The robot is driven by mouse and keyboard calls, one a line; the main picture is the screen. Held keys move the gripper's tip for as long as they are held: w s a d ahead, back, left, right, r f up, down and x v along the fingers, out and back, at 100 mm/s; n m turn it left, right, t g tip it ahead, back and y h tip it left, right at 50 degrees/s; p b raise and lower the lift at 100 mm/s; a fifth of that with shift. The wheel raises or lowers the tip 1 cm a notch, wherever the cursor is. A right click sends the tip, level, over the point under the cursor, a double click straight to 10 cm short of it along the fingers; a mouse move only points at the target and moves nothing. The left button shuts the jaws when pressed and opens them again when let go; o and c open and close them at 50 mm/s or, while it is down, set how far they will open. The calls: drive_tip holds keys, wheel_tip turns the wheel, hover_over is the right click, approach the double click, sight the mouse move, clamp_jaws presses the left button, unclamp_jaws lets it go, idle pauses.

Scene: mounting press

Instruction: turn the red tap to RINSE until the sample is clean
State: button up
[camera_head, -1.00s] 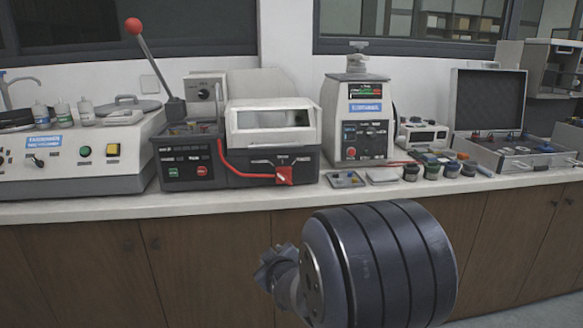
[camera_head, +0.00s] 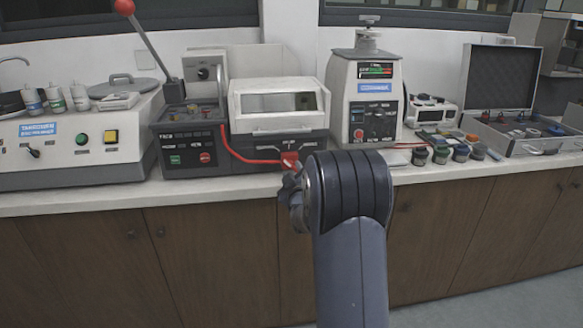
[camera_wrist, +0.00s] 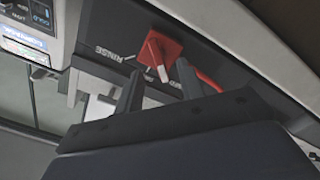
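The red tap (camera_head: 289,160) is on the front of the grey machine with a viewing window (camera_head: 281,101). In the wrist view the red tap (camera_wrist: 170,50) shows close, with a white mark on its handle and the word RINSE (camera_wrist: 116,54) to its left. My gripper (camera_wrist: 158,80) is open, its two dark fingers apart and pointing at the tap. In the head view my gripper is just below the tap, mostly hidden by my wrist. I cannot make out the sample.
A lever with a red ball (camera_head: 124,6) rises left of the machine. A red hose (camera_head: 240,157) runs to the tap. Free room lies in front of the counter (camera_head: 80,199).

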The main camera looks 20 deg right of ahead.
sight(291, 166)
drive_tip(key=shift+x, duration=1.65)
clamp_jaws()
